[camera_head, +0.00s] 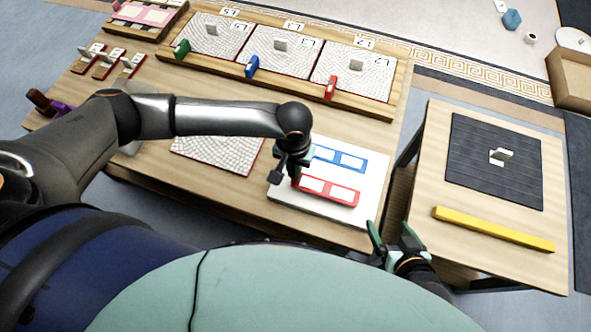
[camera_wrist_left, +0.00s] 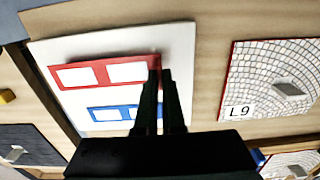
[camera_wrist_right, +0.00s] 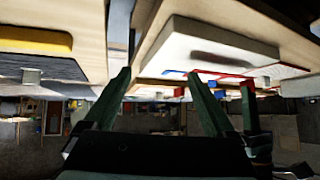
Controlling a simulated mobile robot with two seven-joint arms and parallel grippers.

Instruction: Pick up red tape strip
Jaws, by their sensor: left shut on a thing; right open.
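The red tape strip (camera_head: 327,190), a red bar with two white windows, is at the front of the white board (camera_head: 285,207). It also shows in the left wrist view (camera_wrist_left: 98,74). My left gripper (camera_head: 295,175) is shut on the strip's left end in the head view. In the left wrist view its fingertips (camera_wrist_left: 160,70) meet at that end. I cannot tell whether the strip is clear of the board. A similar blue strip (camera_head: 340,158) lies behind it. My right gripper (camera_head: 392,238) is open and empty, off the board's front right corner.
A mosaic panel (camera_head: 215,155) lies left of the board. A wooden rack (camera_head: 385,104) with several labelled panels stands at the back. A side table (camera_head: 432,190) at right holds a dark panel (camera_head: 475,165) and a yellow bar (camera_head: 493,229). A gap separates the tables.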

